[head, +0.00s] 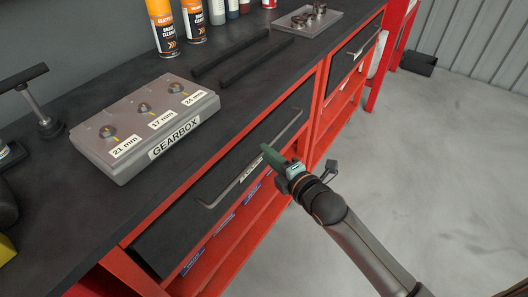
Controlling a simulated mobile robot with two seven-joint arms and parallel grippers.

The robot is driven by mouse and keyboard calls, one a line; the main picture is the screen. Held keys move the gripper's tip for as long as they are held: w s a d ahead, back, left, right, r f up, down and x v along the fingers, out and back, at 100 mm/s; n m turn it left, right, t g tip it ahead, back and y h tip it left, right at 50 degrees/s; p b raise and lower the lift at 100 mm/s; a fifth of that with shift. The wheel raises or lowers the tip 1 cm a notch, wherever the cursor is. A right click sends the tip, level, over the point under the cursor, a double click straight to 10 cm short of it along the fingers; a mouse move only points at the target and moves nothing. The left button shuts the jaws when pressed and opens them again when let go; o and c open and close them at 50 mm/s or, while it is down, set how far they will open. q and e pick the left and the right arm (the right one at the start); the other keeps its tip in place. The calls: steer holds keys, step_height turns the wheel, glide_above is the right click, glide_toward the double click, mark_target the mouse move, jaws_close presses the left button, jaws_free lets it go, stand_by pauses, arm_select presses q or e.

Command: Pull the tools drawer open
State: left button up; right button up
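The tools drawer (165,243) has a black front set in the red bench frame, and it looks shut. A long grey bar handle (225,189) runs along its front. A small white label (250,172) sits at the middle of the front, partly hidden and hard to read. My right gripper (268,154) reaches in from the lower right, its green fingertips at the middle of the handle. The fingers are seen nearly edge-on, so I cannot tell whether they touch or enclose the bar. My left gripper is not in view.
The black bench top holds a grey gearbox block (150,120), two black bars (232,54), spray cans (163,27) and a tray of metal parts (308,20). A second drawer (352,52) is farther right. Red shelves lie below. The grey floor (440,160) at right is clear.

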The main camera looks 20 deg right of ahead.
steer(key=shift+x, duration=1.25)
steer(key=shift+c, duration=0.3)
jaws_close()
